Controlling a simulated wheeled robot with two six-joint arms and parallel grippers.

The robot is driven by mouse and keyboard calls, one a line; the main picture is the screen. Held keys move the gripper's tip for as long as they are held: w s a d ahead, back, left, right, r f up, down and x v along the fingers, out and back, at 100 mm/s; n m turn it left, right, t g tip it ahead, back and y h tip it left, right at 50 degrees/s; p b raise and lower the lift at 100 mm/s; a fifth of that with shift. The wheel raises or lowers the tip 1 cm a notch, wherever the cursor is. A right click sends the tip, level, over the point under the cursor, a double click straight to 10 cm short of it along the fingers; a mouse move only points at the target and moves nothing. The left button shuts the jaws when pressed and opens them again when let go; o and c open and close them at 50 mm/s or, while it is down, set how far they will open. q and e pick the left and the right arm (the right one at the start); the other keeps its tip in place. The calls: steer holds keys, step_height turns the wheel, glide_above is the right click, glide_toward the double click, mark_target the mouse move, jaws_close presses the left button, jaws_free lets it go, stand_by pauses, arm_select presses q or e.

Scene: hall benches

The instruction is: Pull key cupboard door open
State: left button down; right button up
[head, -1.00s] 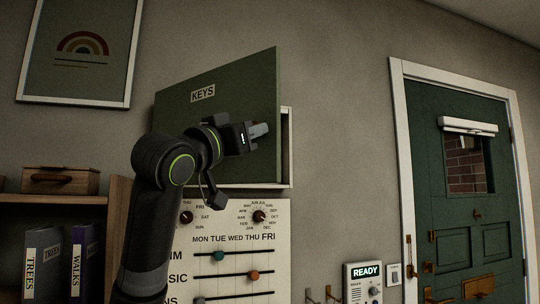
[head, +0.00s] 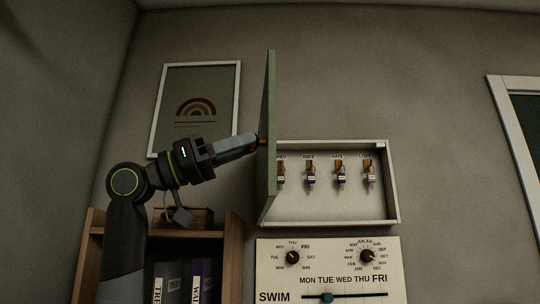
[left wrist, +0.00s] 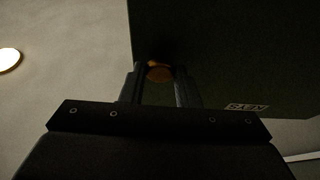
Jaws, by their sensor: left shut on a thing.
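The key cupboard (head: 340,217) is a pale shallow box on the wall, with several tagged keys hanging on hooks inside. Its green door (head: 269,100) is swung wide, seen nearly edge-on in the head view and standing out from the box's left side. My left gripper (head: 256,141) is shut on the door's knob, from the left. In the left wrist view the orange-brown knob (left wrist: 159,73) sits between the fingers, with the dark door (left wrist: 230,50) behind it and its KEYS label upside down. My right gripper is out of view.
A panel with dials and sliders (head: 330,275) is on the wall below the cupboard. A wooden shelf (head: 233,255) with a box (head: 185,217) and binders stands at lower left, behind my left arm. A framed picture (head: 200,75) hangs behind; a white door frame (head: 515,150) is at right.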

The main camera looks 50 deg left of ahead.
arm_select(q)
steer(key=shift+s+a+m+g+h, duration=0.55)
steer(key=shift+s+a+h, duration=0.25)
steer(key=shift+s+a, duration=0.5)
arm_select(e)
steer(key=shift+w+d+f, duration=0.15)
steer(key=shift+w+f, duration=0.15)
arm_select(q)
steer(key=c, duration=1.1)
jaws_free()
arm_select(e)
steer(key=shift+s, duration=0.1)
arm_select(q)
steer(key=shift+b, duration=0.35)
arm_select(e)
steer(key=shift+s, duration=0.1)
arm_select(q)
steer(key=b+v, duration=0.3)
steer(key=v, duration=1.4)
steer(key=shift+a, duration=0.15)
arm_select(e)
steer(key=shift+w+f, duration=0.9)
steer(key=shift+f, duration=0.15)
